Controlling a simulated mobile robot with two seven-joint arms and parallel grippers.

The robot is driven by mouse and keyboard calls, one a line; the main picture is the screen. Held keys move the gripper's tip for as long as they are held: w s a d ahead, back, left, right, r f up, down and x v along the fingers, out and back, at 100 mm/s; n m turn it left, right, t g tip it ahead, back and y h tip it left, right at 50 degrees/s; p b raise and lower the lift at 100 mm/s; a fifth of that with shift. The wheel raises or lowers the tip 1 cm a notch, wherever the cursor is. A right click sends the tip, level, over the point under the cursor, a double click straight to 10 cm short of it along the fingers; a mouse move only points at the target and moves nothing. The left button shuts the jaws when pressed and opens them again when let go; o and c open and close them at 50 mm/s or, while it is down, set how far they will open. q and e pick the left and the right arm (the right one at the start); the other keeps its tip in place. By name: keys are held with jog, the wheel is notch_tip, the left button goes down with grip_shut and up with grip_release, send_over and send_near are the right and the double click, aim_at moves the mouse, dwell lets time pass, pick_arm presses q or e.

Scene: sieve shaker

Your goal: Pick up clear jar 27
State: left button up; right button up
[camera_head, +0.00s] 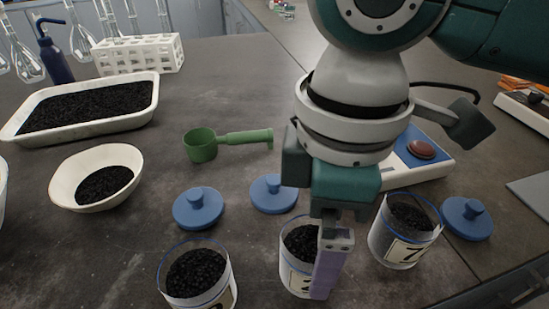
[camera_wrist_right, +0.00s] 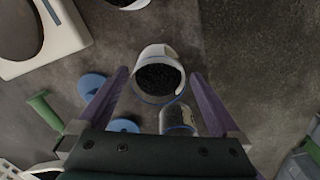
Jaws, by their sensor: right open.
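Three clear jars of black granules stand near the front of the bench in the head view. The middle jar (camera_head: 298,262) has a label starting with "2"; the rest is hidden behind my right gripper's purple finger. The right-hand jar (camera_head: 388,240) shows a "7", and the left jar (camera_head: 197,280) has its label mostly cut off. My right gripper (camera_head: 322,272) is open over the middle jar. In the right wrist view the gripper (camera_wrist_right: 160,76) has one finger on each side of this jar (camera_wrist_right: 160,72). Contact is not visible. My left gripper is out of view.
Blue lids (camera_head: 198,209) (camera_head: 273,194) (camera_head: 467,218) lie beside the jars. A green scoop (camera_head: 228,141), a cream bowl (camera_head: 97,176) and a tray of granules (camera_head: 86,105) are to the left.

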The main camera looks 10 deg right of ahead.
aim_at(311, 257)
jog(key=f, duration=0.1)
jog(key=f+b, duration=0.1)
jog(key=f, duration=0.3)
jog(key=shift+w+a, duration=0.2)
jog(key=shift+a, duration=0.1)
jog(key=c, duration=1.4)
